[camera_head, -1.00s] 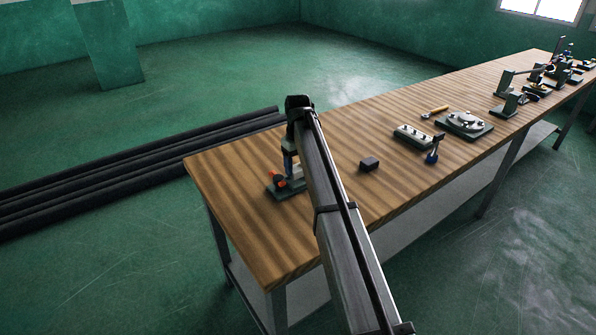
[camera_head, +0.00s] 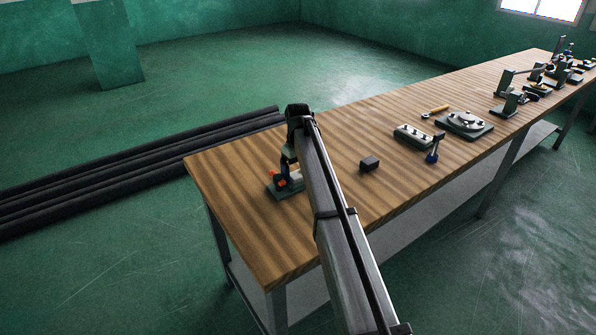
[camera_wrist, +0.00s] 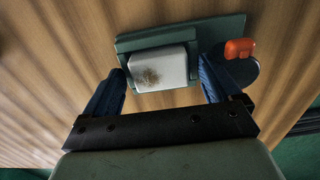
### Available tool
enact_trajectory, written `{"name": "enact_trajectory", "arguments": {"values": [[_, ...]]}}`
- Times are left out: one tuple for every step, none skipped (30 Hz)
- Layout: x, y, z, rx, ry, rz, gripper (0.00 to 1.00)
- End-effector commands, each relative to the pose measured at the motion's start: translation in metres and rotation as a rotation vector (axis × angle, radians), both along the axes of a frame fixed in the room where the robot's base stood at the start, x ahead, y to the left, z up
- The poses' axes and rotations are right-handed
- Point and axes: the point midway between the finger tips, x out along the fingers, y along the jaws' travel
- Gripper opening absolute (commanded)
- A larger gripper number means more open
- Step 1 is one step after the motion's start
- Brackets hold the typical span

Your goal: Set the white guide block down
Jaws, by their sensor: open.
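The white guide block (camera_wrist: 158,70) sits on a green base plate (camera_wrist: 180,34) in the wrist view, with a brownish patch on its face. My gripper (camera_wrist: 165,82) is open, with its blue fingers on either side of the block. The left finger looks very near the block's edge; I cannot tell whether it touches. The right finger is apart from it. In the head view my gripper (camera_head: 285,170) is over the fixture (camera_head: 284,192) near the table's left end, and my arm partly hides the block.
A dark small block (camera_head: 370,164) lies to the right on the wooden table (camera_head: 240,235). Farther right are a plate with pegs (camera_head: 413,136), a round fixture (camera_head: 466,122) and a yellow-handled tool (camera_head: 435,111).

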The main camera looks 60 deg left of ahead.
Motion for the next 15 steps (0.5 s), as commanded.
{"name": "enact_trajectory", "arguments": {"values": [[0.000, 0.000, 0.000, 0.000, 0.000, 0.000, 0.91], [0.000, 0.000, 0.000, 0.000, 0.000, 0.000, 0.91], [0.000, 0.000, 0.000, 0.000, 0.000, 0.000, 0.91], [0.000, 0.000, 0.001, 0.000, 0.000, 0.000, 0.91], [0.000, 0.000, 0.002, 0.000, 0.000, 0.000, 0.91], [0.000, 0.000, 0.004, 0.001, 0.000, 0.000, 0.91], [0.000, 0.000, 0.006, 0.001, 0.000, 0.000, 0.91], [0.000, 0.000, 0.009, 0.001, -0.001, 0.000, 0.91], [0.000, 0.000, 0.013, 0.001, -0.001, 0.000, 0.91], [0.000, 0.000, 0.017, 0.001, -0.001, 0.000, 0.91], [0.000, 0.000, 0.022, 0.001, -0.001, 0.000, 0.91], [0.000, 0.001, 0.028, 0.001, -0.001, 0.000, 0.91], [0.000, 0.001, 0.033, 0.002, -0.001, 0.000, 0.91], [0.000, 0.001, 0.039, 0.002, -0.001, 0.000, 0.91], [0.000, 0.001, 0.048, 0.002, -0.001, 0.000, 0.91]]}}
